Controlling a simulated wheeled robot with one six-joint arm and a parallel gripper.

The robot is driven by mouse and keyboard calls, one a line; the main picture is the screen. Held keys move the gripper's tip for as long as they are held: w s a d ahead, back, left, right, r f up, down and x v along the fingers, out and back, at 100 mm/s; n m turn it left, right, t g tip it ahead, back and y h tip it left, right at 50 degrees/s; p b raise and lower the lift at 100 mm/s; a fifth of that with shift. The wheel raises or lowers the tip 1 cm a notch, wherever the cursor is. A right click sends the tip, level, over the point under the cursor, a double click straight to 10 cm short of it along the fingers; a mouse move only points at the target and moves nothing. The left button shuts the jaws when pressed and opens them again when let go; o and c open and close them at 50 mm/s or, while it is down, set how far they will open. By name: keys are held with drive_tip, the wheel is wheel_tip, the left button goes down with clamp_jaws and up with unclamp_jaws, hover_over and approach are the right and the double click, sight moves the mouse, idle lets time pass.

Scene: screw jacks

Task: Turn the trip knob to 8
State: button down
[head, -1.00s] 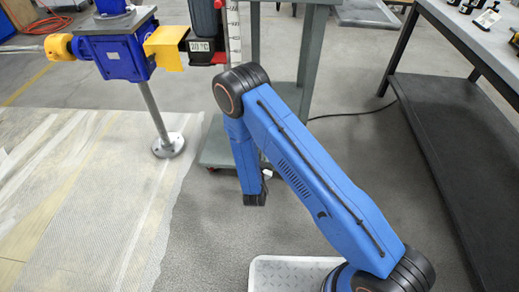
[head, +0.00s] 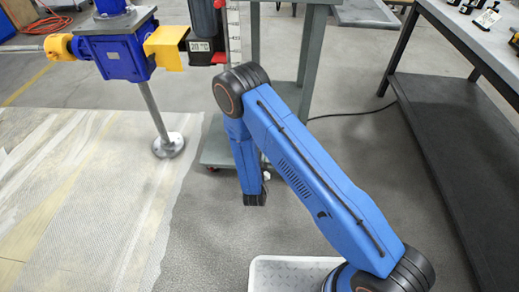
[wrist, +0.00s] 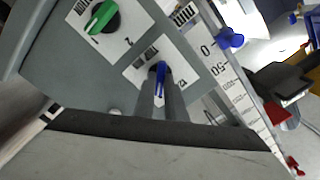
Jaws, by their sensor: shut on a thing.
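In the wrist view, my gripper (wrist: 160,100) is shut on a small blue knob (wrist: 161,72), with one dark finger on each side of it. The knob sits on a white label plate (wrist: 184,58) on a grey panel. In the head view my gripper is not visible.
A white scale (wrist: 232,85) with a blue pointer (wrist: 230,38) runs beside the panel, with red parts (wrist: 275,113) to its right. In the head view, a blue screw jack (head: 122,55) stands at the upper left and a dark bench (head: 440,140) at the right.

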drive_tip(key=c, duration=1.8)
unclamp_jaws()
drive_tip(key=shift+s, duration=0.1)
drive_tip(key=s, duration=1.7)
drive_tip(key=shift+s+a, duration=0.15)
drive_tip(key=shift+a, duration=0.1)
